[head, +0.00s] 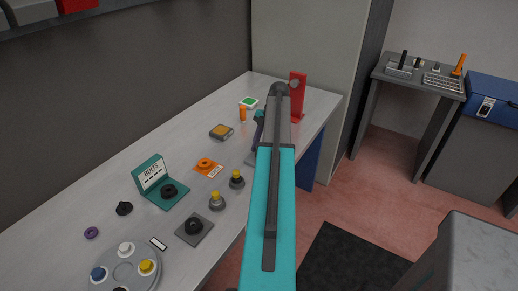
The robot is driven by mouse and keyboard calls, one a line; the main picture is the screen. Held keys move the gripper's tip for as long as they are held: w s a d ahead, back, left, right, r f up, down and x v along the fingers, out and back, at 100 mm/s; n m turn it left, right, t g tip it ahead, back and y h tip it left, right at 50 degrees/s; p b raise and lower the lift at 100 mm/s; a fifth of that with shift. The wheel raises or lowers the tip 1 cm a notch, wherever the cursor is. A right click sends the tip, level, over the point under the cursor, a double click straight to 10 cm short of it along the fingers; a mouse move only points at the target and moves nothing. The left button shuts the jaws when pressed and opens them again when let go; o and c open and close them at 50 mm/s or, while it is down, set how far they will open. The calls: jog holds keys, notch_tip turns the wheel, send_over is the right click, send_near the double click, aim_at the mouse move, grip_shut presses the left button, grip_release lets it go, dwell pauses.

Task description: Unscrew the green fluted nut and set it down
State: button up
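I cannot make out a green fluted nut for certain in the head view. A small flat green item on a white base (249,102) lies near the far end of the long bench (205,137); it is too small to tell whether it is fluted. My teal and grey arm rises through the middle of the view and covers part of the bench. My gripper is not visible, so what it holds cannot be seen.
An orange piece (243,114), a yellow-topped box (221,131), two yellow-topped knobs (217,201) and a teal RULES stand (152,172) are on the bench. A round grey tray (101,279) is at the near left. A red upright (298,97) stands behind my arm.

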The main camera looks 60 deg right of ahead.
jog(key=shift+a+m+t, duration=0.2)
jog(key=shift+m+t, duration=0.1)
jog(key=shift+m, duration=0.5)
jog(key=shift+m, duration=0.3)
jog(key=shift+m+t+h, duration=0.3)
jog(key=shift+m, duration=0.4)
jog(key=shift+m+t+b, duration=0.3)
jog(key=shift+m, duration=0.5)
jog(key=shift+h, duration=0.3)
jog(key=shift+m, duration=0.9)
